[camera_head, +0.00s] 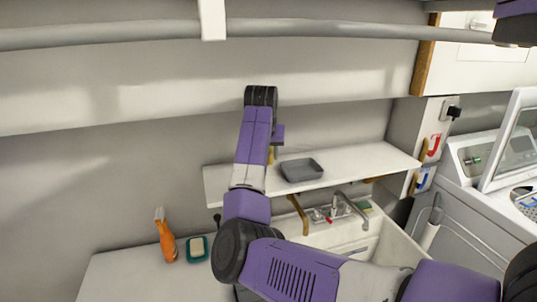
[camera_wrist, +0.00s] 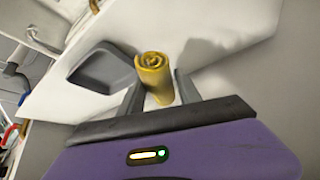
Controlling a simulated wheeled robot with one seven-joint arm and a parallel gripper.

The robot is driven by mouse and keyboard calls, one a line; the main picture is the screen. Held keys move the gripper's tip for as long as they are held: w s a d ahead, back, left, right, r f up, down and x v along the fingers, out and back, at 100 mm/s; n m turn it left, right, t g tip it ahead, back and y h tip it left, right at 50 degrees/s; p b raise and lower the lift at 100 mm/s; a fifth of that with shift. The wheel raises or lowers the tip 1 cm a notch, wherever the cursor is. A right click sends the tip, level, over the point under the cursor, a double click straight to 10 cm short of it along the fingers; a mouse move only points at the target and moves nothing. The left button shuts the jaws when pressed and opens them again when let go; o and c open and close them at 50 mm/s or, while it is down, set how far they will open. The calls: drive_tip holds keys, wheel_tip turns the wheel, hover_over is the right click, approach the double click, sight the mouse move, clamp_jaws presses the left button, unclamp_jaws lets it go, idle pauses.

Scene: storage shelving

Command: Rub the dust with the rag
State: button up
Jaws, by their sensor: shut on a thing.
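A yellow rolled rag (camera_wrist: 154,72) stands between the fingers of my gripper (camera_wrist: 158,88) in the wrist view. The gripper is shut on it. In the head view my gripper (camera_head: 273,150) is at the white shelf (camera_head: 345,165), left of the grey tray, with a small bit of yellow showing beside my arm. The rag is in front of the shelf surface in the wrist view; I cannot tell if it touches the shelf. Dust cannot be made out in either view.
A grey tray (camera_head: 302,170) sits on the shelf, close beside the rag. Below are a sink with a faucet (camera_head: 338,207), an orange spray bottle (camera_head: 165,236) and a teal soap dish (camera_head: 197,249). The shelf's right part is clear. A washing machine (camera_head: 490,160) stands at right.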

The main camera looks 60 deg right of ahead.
drive_tip(key=shift+r+p, duration=0.4)
drive_tip(key=shift+r, duration=0.3)
